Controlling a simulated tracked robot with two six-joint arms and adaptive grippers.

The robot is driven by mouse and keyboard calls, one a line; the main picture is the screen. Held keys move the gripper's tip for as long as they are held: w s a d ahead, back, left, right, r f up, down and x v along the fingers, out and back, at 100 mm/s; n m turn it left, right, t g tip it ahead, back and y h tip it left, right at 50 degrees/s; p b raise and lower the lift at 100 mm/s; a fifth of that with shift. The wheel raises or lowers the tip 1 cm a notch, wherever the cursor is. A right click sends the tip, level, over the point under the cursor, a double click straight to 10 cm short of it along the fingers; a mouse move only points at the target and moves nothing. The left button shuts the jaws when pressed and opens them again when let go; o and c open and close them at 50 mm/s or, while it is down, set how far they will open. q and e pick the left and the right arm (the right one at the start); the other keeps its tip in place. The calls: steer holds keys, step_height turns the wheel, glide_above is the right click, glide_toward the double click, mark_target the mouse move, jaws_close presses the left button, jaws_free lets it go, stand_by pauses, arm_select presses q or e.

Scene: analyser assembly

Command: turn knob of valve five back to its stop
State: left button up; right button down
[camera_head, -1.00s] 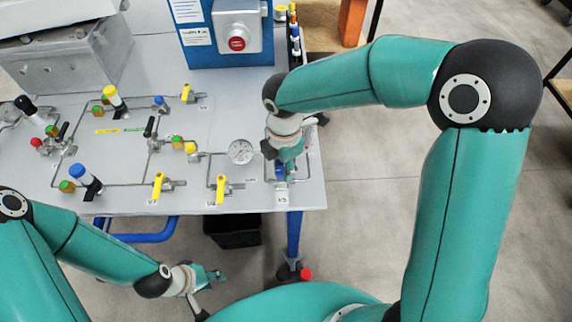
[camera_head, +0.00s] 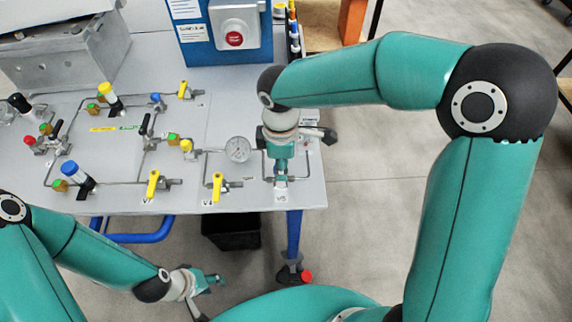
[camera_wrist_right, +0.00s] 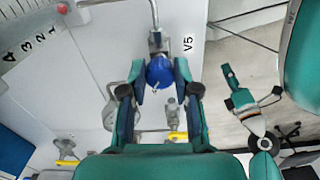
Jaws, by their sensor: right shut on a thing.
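The blue round knob of valve five (camera_wrist_right: 159,71) shows in the right wrist view, beside the printed V5 label (camera_wrist_right: 188,44). My right gripper (camera_wrist_right: 160,82) is shut on this knob, with one finger on each side of it. In the head view my right gripper (camera_head: 281,172) points down at the right end of the panel, just above the V5 label, and it hides the knob there. My left gripper (camera_head: 212,295) is off the front of the table, low in the head view, with its fingers apart and nothing between them.
Yellow-handled valves (camera_head: 217,187) stand left of the V5 spot, and a round pressure gauge (camera_head: 238,149) sits close by. A blue box with a red stop button (camera_head: 235,39) stands behind. Open floor lies right of the table (camera_head: 312,190).

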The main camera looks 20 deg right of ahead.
steer(key=m+b, duration=0.1)
steer(key=m, duration=0.4)
steer(key=shift+s+a+f+m+b, duration=0.2)
steer(key=shift+m+b, duration=0.1)
steer(key=shift+b, duration=0.1)
steer(key=m+b, duration=0.1)
steer(key=m, duration=0.3)
steer(key=shift+r+m, duration=0.1)
steer(key=shift+m, duration=0.3)
steer(key=c, duration=0.8)
jaws_free()
steer(key=shift+w, duration=0.1)
steer(key=shift+c, duration=0.2)
steer(key=shift+r, duration=0.1)
